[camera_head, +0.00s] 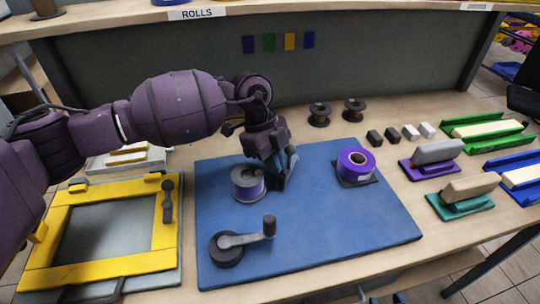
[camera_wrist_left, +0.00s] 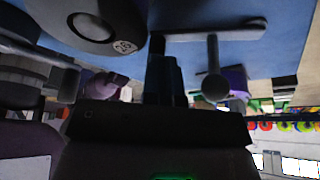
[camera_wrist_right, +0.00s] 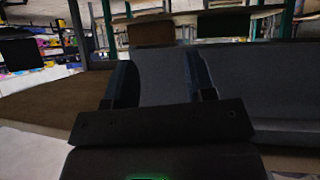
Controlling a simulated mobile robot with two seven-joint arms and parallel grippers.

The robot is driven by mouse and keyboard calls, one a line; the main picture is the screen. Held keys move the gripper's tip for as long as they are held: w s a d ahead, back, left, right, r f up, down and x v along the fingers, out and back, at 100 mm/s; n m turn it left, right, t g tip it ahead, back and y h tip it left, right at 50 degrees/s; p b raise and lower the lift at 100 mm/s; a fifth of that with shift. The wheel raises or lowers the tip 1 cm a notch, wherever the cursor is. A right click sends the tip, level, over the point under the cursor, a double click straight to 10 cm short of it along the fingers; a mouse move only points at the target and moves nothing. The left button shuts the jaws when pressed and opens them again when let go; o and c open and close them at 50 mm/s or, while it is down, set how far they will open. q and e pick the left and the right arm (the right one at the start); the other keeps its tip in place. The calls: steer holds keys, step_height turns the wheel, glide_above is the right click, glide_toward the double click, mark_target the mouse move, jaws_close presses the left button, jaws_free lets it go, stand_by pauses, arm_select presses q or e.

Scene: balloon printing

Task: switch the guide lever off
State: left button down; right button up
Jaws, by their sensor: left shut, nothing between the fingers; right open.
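My left gripper (camera_head: 285,180) is shut and empty, pointing down low over the blue board, just right of a purple-banded roll (camera_head: 248,182). Its blue fingers also show in the left wrist view (camera_wrist_left: 165,80). Right beside them there, a round-knobbed lever (camera_wrist_left: 213,85) stands from a pale bar on the board. It may be the guide lever, but I cannot tell its setting, nor whether the fingers touch it. In the head view my gripper hides that spot. My right gripper (camera_wrist_right: 160,85) is open and empty, facing a grey surface away from the work area.
A crank (camera_head: 245,240) sits at the front of the blue board (camera_head: 335,225). A purple roll (camera_head: 357,165) stands at the board's right. A yellow frame (camera_head: 100,265) with a dark knobbed handle (camera_head: 168,200) lies left. Coloured trays and blocks stand right.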

arm_select(q)
steer(key=shift+s+d+r+n+p, duration=0.2)
steer(key=shift+r+n+p, duration=0.1)
steer(key=shift+r+p, duration=0.25)
steer(key=shift+s+d+f+n+p, duration=0.2)
steer(key=shift+d+n+p, duration=0.25)
steer(key=shift+p, duration=0.65)
steer(key=shift+d+n+t+p, duration=0.15)
steer(key=shift+n+t+p, duration=0.15)
steer(key=shift+p, duration=0.1)
steer(key=shift+s+d+f+n+h+p, duration=0.25)
steer(key=shift+d+n+h+p, duration=0.15)
steer(key=shift+p, duration=0.4)
steer(key=shift+f+p, duration=0.15)
steer(key=shift+p, duration=0.15)
arm_select(e)
steer(key=shift+w+d+r, duration=0.1)
steer(key=shift+r, duration=1.75)
steer(key=shift+d+r, duration=0.1)
steer(key=shift+r, duration=1.7)
arm_select(q)
steer(key=shift+n, duration=0.25)
arm_select(e)
steer(key=shift+f, duration=0.15)
